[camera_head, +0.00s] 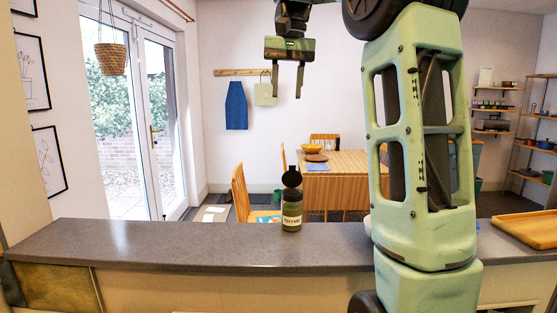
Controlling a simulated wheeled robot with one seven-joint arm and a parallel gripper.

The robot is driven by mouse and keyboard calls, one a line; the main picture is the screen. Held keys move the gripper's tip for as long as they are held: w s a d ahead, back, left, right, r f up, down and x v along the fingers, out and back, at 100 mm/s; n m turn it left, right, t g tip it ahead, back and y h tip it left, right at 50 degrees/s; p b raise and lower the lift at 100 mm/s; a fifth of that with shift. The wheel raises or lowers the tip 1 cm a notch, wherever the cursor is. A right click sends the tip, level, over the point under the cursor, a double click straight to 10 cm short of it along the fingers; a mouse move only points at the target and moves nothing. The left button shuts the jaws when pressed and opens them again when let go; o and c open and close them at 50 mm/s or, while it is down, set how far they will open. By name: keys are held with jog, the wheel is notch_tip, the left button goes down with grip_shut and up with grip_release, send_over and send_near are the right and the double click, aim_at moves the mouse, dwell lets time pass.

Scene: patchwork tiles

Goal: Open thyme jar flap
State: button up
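The thyme jar (292,214) is a dark green jar with a pale label reading what looks like "THYME". It stands upright on the grey counter (190,243). Its round black flap (291,178) shows as a disc standing up above the jar's top, its flat face towards the camera, so it looks raised. My gripper (288,95) is open and empty, fingers pointing down. It hangs in the upper middle of the picture, well above the jar and apart from it.
My green arm link covers the counter's right middle part. A yellow tray (530,229) lies at the counter's right end. The counter left of the jar is clear. Behind it stand a wooden table (345,165) and chairs (241,194).

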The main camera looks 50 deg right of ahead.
aim_at(292, 177)
jog(key=shift+g, duration=0.4)
jog(key=f, duration=0.5)
jog(key=s+f, duration=0.1)
jog(key=f, duration=0.5)
jog(key=f+b, duration=0.1)
jog(key=f, duration=0.5)
jog(key=shift+s+d+f, duration=0.15)
jog(key=shift+s+f, duration=0.05)
jog(key=shift+s, duration=0.1)
grip_shut()
